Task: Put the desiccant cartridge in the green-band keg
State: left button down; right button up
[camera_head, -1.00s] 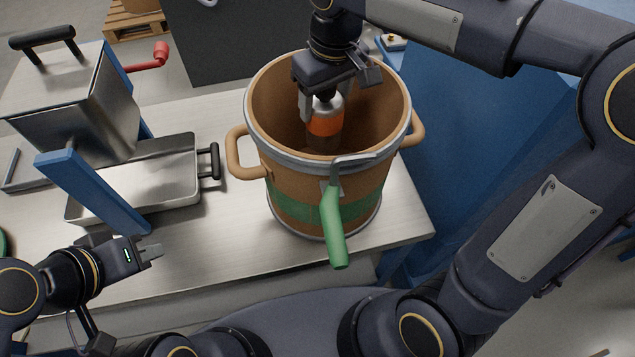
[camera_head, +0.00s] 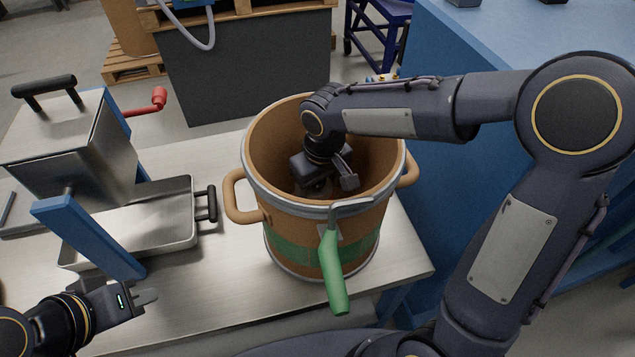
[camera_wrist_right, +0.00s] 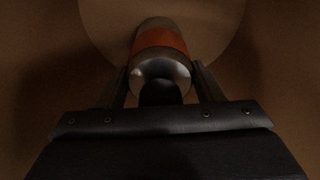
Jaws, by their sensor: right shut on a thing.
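The green-band keg (camera_head: 283,242) is a brown open drum with a green stripe, two side handles and a green clamp lever (camera_head: 332,270) at its front. It stands upright on the metal table. My right gripper (camera_head: 326,186) is down inside the keg. In the right wrist view, the desiccant cartridge (camera_wrist_right: 161,62), silver with an orange band, sits between the fingers of my right gripper (camera_wrist_right: 160,88), which is shut on it. A pale round surface, apparently the keg floor, shows beyond it. The cartridge is hidden in the head view. My left gripper (camera_head: 146,295) is empty, its fingers slightly apart, over the table's front.
A steel hopper (camera_head: 65,150) on blue legs with a red crank and a metal tray (camera_head: 150,235) stand left of the keg. A blue surface (camera_head: 500,60) lies to the right. Bare table (camera_head: 220,290) shows in front of the tray.

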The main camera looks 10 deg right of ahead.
jog(key=shift+f, duration=0.1)
jog(key=o, duration=1.3)
jog(key=shift+c, duration=0.2)
jog(key=shift+r, duration=0.3)
jog(key=r, duration=0.7)
jog(key=s+r, duration=0.1)
jog(key=r, duration=0.3)
jog(key=shift+s+d+r, duration=0.1)
jog(key=shift+d+r, duration=0.2)
jog(key=shift+d, duration=0.05)
